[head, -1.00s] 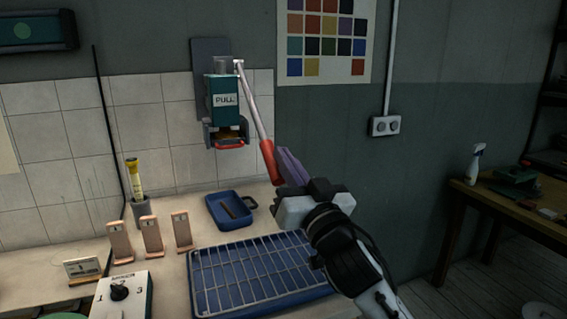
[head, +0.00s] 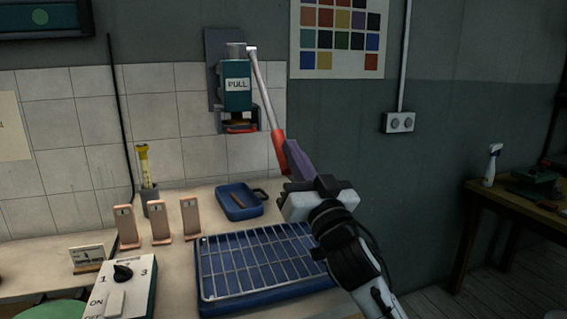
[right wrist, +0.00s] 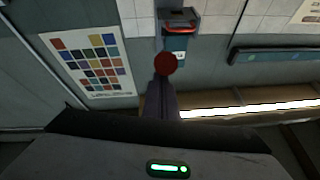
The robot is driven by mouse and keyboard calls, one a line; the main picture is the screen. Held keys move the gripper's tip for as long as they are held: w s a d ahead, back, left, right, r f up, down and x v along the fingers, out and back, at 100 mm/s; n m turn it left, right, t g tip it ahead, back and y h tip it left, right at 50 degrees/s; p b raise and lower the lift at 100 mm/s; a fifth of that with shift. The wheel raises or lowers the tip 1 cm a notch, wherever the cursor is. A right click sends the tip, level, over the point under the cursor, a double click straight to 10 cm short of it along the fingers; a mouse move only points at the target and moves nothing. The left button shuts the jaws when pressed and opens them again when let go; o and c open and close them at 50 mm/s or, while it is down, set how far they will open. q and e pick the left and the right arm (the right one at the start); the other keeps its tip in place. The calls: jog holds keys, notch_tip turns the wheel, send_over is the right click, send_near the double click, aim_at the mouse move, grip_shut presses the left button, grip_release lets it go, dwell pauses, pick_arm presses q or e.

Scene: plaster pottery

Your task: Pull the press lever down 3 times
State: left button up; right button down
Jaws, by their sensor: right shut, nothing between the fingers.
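The press (head: 237,90) is a teal box marked PULL, fixed to the wall above the counter. Its lever is a grey rod (head: 262,88) with a red handle (head: 279,146), hanging down to the right of the box. My right gripper (head: 293,160) is shut and empty, with its purple fingers at the lower part of the red handle; I cannot tell if they touch. In the right wrist view the red handle end (right wrist: 165,64) shows just beyond the fingertips (right wrist: 162,84). My left gripper is not in view.
On the counter are a blue tray (head: 232,213), a blue rack tray with a wire grid (head: 275,302), several upright pinkish blocks (head: 159,224) and a switch box (head: 139,290). A wooden table (head: 480,200) stands at the right.

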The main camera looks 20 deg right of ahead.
jog(key=shift+w+f+b, duration=0.2)
jog(key=shift+f+b, duration=0.05)
jog(key=shift+f, duration=0.25)
jog(key=shift+w+f+b, duration=0.15)
jog(key=shift+f+b, duration=0.05)
jog(key=shift+f, duration=0.3)
jog(key=shift+r, duration=0.15)
